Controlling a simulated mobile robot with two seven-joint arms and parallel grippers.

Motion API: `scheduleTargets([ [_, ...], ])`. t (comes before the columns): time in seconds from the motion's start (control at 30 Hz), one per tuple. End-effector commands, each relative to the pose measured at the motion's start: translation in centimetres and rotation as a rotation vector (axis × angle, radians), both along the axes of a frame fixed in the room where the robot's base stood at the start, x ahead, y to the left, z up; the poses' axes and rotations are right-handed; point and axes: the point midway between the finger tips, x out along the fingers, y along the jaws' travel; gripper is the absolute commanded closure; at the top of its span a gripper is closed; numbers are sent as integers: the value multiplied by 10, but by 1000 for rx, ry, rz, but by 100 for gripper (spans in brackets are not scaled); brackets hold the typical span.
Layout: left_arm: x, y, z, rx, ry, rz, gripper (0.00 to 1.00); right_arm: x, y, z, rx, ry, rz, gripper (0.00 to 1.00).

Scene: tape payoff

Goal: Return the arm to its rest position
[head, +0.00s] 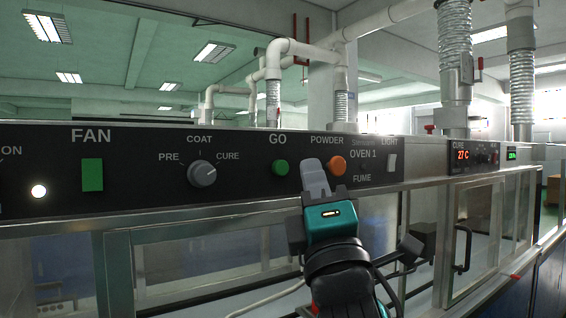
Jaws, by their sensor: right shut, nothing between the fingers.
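My right gripper (315,178) is raised in front of the black control panel (240,160). It is shut and holds nothing. Its fingertips are just below the POWDER label, between the green GO button (279,168) and the orange POWDER button (337,165). I cannot tell whether they touch the panel. My right arm comes up from the bottom of the head view. My left gripper is not in view.
The panel also carries a green FAN switch (92,175), a grey PRE/COAT/CURE knob (202,174) and a white LIGHT switch (391,163). Glazed doors lie below. A CURE display (463,155) reads 27 C. A door handle (463,248) stands out at right.

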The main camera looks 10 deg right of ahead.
Motion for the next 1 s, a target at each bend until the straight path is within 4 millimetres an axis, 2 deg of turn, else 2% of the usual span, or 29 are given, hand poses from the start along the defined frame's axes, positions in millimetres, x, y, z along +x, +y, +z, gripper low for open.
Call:
scheduleTargets([
  [0.2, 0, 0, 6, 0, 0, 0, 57, -15, -5, 0, -1, 0, 1, 100],
  [0.5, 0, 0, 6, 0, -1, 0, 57, -16, -5, 0, -1, 0, 1, 100],
  [0.57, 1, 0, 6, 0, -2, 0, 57, -14, -5, -4, 4, 9, 7, 100],
  [0.63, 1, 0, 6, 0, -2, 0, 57, -7, -5, -17, 24, 40, 33, 100],
  [0.67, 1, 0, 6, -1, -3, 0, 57, -3, -4, -27, 39, 64, 52, 100],
  [0.77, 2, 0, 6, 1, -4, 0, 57, 16, -3, -78, 131, 181, 145, 100],
  [0.87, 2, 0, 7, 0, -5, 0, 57, 32, -3, -152, 282, 340, 259, 100],
  [0.9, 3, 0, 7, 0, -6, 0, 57, 35, -3, -183, 352, 405, 300, 100],
  [0.97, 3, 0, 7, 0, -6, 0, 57, 35, -3, -230, 466, 502, 352, 100],
  [1.0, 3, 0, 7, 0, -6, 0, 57, 32, -4, -260, 545, 561, 380, 100],
])
